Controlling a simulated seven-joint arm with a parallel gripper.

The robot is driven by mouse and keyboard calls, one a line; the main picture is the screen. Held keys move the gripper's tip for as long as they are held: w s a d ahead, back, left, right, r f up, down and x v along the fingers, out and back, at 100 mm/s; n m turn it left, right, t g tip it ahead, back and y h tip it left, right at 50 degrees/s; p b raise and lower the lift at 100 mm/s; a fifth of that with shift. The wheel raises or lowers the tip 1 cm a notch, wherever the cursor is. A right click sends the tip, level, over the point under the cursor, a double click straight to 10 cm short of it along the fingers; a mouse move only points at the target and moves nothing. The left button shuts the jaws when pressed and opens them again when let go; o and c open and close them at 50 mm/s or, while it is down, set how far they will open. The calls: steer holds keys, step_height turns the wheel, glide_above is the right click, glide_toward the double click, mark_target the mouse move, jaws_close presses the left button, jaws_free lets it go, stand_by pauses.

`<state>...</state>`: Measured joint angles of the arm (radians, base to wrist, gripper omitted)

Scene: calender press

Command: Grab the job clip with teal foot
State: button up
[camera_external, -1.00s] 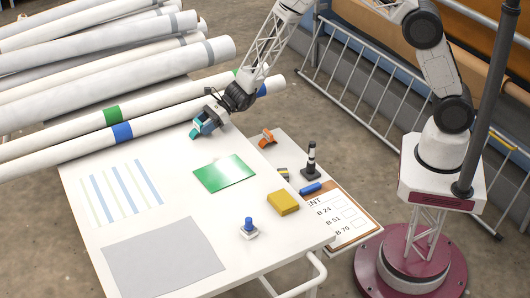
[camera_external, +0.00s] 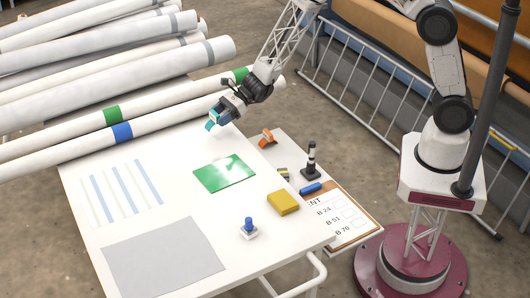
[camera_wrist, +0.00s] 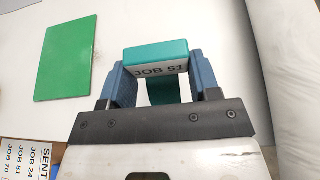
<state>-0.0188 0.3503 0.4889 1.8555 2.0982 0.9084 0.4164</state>
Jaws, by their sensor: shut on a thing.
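The teal clip (camera_wrist: 156,53) has a white label reading JOB 51. In the wrist view it sits between the two blue fingers of my gripper (camera_wrist: 157,78), which are shut on its sides. In the external view the teal clip (camera_external: 211,125) hangs at the tip of my gripper (camera_external: 222,113), above the far part of the white table (camera_external: 165,225), near the rolls. The teal foot also shows lower down between the fingers in the wrist view.
White rolls (camera_external: 60,150) with green and blue bands lie along the table's far side. A green sheet (camera_external: 224,173), a yellow block (camera_external: 283,202) and a blue-knobbed stamp (camera_external: 249,228) are on the table. An orange clip (camera_external: 267,138), a black-and-white post (camera_external: 311,161) and a blue cylinder (camera_external: 311,188) are at the right.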

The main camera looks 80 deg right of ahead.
steer(key=s+d, duration=0.1)
steer(key=s, duration=0.8)
steer(key=shift+s+d+r, duration=0.25)
steer(key=shift+d+r, duration=0.05)
steer(key=shift+r, duration=0.15)
steer(key=shift+s, duration=0.1)
